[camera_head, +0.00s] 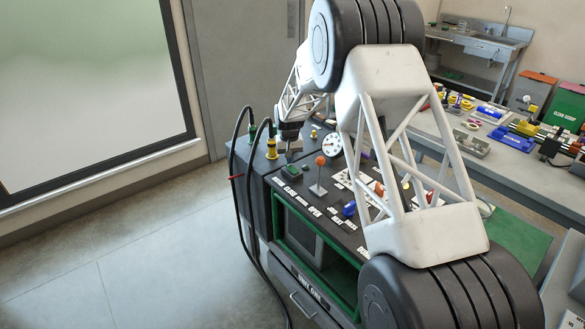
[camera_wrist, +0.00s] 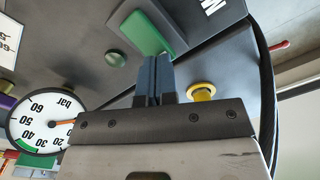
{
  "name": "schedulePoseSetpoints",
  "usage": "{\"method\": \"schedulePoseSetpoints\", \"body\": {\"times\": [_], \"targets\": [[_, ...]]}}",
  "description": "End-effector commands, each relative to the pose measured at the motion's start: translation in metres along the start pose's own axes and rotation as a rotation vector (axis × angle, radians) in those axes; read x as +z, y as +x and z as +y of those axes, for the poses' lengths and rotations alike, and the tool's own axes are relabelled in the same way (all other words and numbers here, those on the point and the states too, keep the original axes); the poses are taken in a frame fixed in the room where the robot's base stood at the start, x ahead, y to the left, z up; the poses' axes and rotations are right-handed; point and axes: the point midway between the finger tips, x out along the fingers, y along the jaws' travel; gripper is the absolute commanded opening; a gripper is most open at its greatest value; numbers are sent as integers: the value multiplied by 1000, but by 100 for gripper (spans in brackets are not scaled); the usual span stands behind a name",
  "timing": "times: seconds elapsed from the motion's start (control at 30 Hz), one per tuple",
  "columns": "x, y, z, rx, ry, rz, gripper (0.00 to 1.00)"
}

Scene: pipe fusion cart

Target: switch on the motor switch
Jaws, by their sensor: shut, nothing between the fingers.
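The motor switch appears to be the green rocker (camera_wrist: 148,33) in a dark housing in the wrist view, beside a partly seen label starting with "M". It also shows as a small green block (camera_head: 291,170) near the cart's front left corner in the head view. Its on or off position cannot be told. My gripper (camera_wrist: 154,62) is shut and empty, its dark blue fingertips at the rocker's near edge; whether they touch it is unclear. In the head view my gripper (camera_head: 290,153) is low over the panel, just behind the switch.
A round green lamp or button (camera_wrist: 116,59) sits left of my fingers. A pressure gauge (camera_wrist: 40,122) and a yellow fitting (camera_wrist: 202,91) are close by. An orange-knobbed lever (camera_head: 320,161) rises right of the switch. Black hoses (camera_head: 238,160) hang at the cart's left side.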

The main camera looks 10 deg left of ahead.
Motion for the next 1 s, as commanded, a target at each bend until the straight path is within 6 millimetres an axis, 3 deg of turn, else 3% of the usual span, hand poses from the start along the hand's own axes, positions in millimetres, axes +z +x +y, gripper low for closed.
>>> {"method": "schedulePoseSetpoints", "body": {"times": [1.0], "targets": [[0,11,0,0,0,-1,0]]}}
